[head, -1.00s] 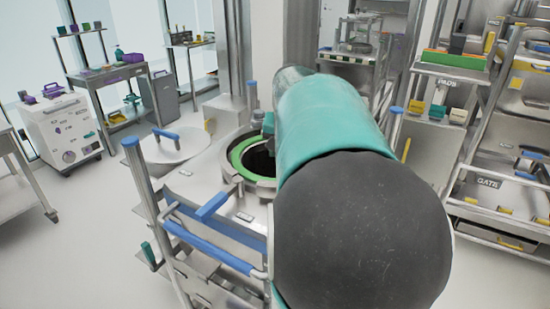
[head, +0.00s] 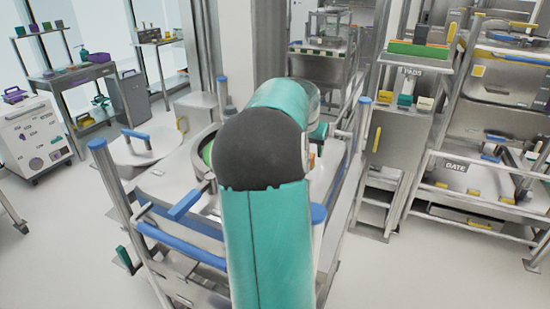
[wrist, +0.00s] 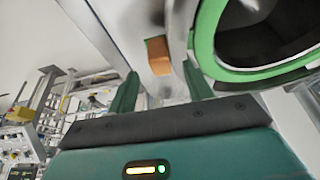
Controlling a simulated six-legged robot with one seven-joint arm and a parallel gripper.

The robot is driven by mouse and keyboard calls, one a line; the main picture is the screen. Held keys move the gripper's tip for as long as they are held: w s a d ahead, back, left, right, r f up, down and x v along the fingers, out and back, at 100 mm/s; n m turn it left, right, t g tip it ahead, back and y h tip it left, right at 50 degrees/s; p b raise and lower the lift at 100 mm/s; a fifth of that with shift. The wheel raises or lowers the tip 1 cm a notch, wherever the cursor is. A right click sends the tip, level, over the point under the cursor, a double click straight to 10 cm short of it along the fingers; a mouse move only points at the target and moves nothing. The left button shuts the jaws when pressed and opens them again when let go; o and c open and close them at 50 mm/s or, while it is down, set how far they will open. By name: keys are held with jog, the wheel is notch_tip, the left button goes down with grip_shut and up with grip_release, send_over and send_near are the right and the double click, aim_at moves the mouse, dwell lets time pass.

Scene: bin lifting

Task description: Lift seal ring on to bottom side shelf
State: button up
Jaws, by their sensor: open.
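A green ring, which looks like the seal ring (wrist: 205,40), lines the round dark opening of a metal vessel in the wrist view. In the head view only a sliver of this green ring (head: 208,152) shows, as my arm hides the rest. My gripper (wrist: 160,68) is open, with its two green fingers apart and left of the ring. An orange-brown block (wrist: 158,56) shows beyond and between the fingertips; I cannot tell its distance. The fingers are hidden in the head view. I cannot tell which surface is the bottom side shelf.
The vessel's metal stand has blue-capped posts (head: 98,145) and a blue rail (head: 180,240). A round lid with a blue handle (head: 136,134) is at its left. A rack with a GATE label (head: 453,166) stands right. Open floor (head: 420,275) shows at lower right.

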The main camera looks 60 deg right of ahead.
jog(key=x, duration=0.5)
jog(key=shift+a+f, duration=0.1)
grip_shut()
jog(key=shift+r, duration=0.55)
notch_tip(320, 180, up, 2)
jog(key=shift+r, duration=0.2)
jog(key=w+a+r, duration=0.4)
jog(key=a+r, duration=0.5)
jog(key=a, duration=0.4)
jog(key=shift+w+r, duration=0.15)
jog(key=shift+r, duration=0.15)
jog(key=shift+a, duration=0.15)
